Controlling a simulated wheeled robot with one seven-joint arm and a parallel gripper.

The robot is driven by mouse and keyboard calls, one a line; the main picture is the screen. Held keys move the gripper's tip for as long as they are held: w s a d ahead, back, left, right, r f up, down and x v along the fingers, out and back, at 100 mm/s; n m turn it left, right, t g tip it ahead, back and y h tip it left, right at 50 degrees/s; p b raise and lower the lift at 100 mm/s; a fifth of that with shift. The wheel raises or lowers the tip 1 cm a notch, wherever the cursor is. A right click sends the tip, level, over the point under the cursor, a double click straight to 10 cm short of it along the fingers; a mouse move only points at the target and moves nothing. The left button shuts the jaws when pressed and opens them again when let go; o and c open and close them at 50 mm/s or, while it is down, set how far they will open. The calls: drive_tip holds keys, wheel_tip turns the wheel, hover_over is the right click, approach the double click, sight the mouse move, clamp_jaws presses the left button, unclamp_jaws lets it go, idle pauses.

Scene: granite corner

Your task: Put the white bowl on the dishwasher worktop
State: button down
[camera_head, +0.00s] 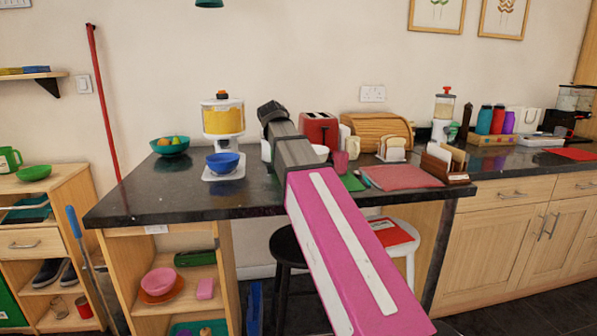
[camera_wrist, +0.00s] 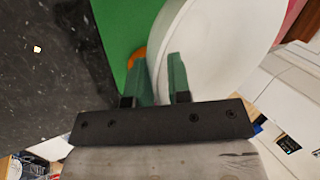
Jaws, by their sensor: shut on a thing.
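The white bowl (camera_wrist: 215,55) fills the upper middle of the wrist view. My gripper (camera_wrist: 158,75) has its two green fingers shut on the bowl's rim, one on each side of the wall. In the head view the white bowl (camera_head: 320,151) shows partly beside my pink and grey arm, over the dark granite counter (camera_head: 190,197). My fingertips are hidden there behind the arm. A second granite worktop (camera_head: 515,158) runs along the wall at right above wooden cabinets. No dishwasher front can be made out, so I cannot tell which worktop is meant.
A green mat (camera_head: 351,183) lies near the bowl. Around it stand a red toaster (camera_head: 319,130), bread box (camera_head: 375,130), pink mat (camera_head: 403,177) and wooden holder (camera_head: 443,163). A blue bowl (camera_head: 223,162) stands left. Bare granite shows along the counter's left front.

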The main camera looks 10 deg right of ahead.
drive_tip(key=shift+w+d+f, duration=0.45)
drive_tip(key=shift+d+f, duration=0.15)
drive_tip(key=shift+d, duration=0.05)
drive_tip(key=shift+f, duration=1.9)
drive_tip(key=c, duration=1.1)
unclamp_jaws()
drive_tip(key=shift+o, duration=0.2)
